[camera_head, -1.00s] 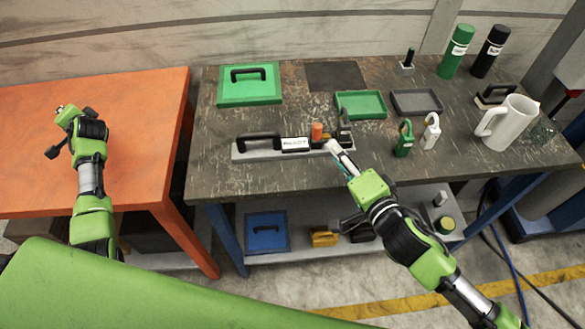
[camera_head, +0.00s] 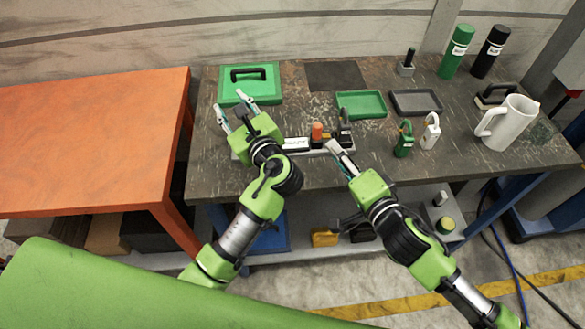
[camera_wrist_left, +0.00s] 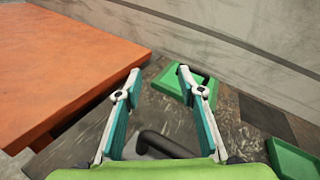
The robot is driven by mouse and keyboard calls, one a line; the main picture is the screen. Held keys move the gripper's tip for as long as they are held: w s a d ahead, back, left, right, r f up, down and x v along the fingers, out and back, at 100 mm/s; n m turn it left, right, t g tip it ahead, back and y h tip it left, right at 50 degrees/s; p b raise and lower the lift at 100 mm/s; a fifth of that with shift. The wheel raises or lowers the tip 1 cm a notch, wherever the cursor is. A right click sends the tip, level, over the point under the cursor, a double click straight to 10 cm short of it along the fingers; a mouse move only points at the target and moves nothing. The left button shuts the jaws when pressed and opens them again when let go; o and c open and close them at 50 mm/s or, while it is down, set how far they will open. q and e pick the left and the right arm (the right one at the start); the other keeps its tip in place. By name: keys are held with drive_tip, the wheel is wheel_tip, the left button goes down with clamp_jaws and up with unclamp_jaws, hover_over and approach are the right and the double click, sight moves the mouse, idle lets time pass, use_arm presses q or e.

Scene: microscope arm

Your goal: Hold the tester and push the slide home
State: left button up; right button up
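The tester (camera_head: 296,144), a long low grey bar with a white label, an orange knob and a black lever at its right end, lies on the dark workbench. My left gripper (camera_head: 231,102) is open and empty above the tester's left end, and its arm hides that part. In the left wrist view the open fingers (camera_wrist_left: 159,75) spread over the tester's black handle (camera_wrist_left: 165,145), which is below them. My right gripper (camera_head: 333,147) looks shut, its tips at the front of the tester's right end. The slide cannot be made out clearly at those tips.
A green case (camera_head: 262,93) lies behind the tester. A green tray (camera_head: 361,106) and a grey tray (camera_head: 416,103) lie behind right. An orange table (camera_head: 90,135) is left.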

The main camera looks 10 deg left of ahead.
sight(294, 140)
use_arm(q)
drive_tip(key=s+d+f+m+h, duration=0.25)
drive_tip(key=s+d, duration=0.25)
drive_tip(key=d, duration=0.3)
drive_tip(key=s+d+f+m+h, duration=0.2)
drive_tip(key=s+d+f+m, duration=0.15)
drive_tip(key=s+d, duration=0.4)
drive_tip(key=shift+g, duration=0.4)
drive_tip(key=x, duration=0.4)
drive_tip(key=w+d+x, duration=0.1)
drive_tip(key=x, duration=0.4)
drive_tip(key=d+x, duration=0.1)
drive_tip(key=x, duration=0.4)
drive_tip(key=shift+w+a+r, duration=0.15)
drive_tip(key=shift+w, duration=0.1)
